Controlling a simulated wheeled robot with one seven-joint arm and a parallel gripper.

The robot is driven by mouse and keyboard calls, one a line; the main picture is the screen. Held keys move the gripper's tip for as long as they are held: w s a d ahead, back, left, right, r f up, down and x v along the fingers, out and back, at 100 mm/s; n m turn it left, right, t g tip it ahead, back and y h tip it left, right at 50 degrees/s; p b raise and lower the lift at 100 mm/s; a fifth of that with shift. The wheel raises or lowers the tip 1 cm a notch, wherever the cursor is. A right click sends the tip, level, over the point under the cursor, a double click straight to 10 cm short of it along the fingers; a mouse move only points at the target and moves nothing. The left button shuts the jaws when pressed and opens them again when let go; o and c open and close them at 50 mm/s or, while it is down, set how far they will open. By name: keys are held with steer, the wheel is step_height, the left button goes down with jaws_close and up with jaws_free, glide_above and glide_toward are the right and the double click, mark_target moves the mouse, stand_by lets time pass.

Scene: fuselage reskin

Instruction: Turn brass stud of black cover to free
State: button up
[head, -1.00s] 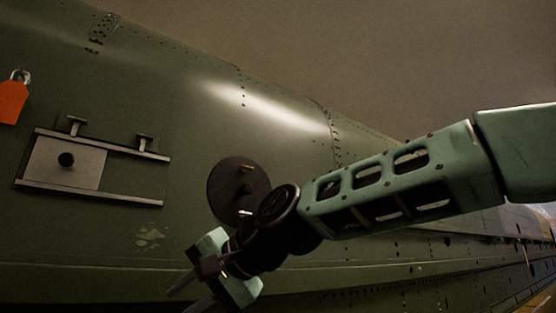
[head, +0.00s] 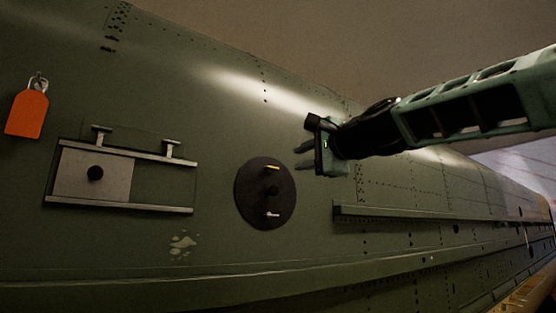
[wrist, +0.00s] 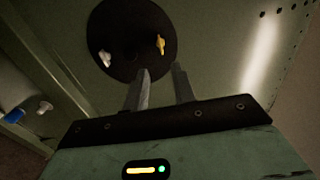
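The round black cover (head: 265,205) sits on the green fuselage side, right of the sliding panel. It has a brass stud (head: 272,168) near its top, a dark knob (head: 272,190) at its middle and a pale stud (head: 272,214) near its bottom. In the wrist view the cover (wrist: 128,25) is ahead of the fingers, with the brass stud (wrist: 160,44) to the right and the pale stud (wrist: 105,57) to the left. My gripper (head: 303,156) is to the right of the cover and a little above it, apart from it. Its fingers (wrist: 160,80) are spread with nothing between them.
A pale sliding plate (head: 75,172) with a black knob sits between two rails (head: 120,206) at left. An orange tag (head: 27,114) hangs from a padlock above it. A ledge (head: 400,213) runs along the skin right of the cover. White and blue fittings (wrist: 14,116) show at the wrist view's left.

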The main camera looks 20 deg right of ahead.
steer(key=p+x, duration=0.2)
steer(key=x, duration=0.8)
steer(key=shift+w, duration=0.2)
steer(key=shift+a, duration=0.1)
jaws_close()
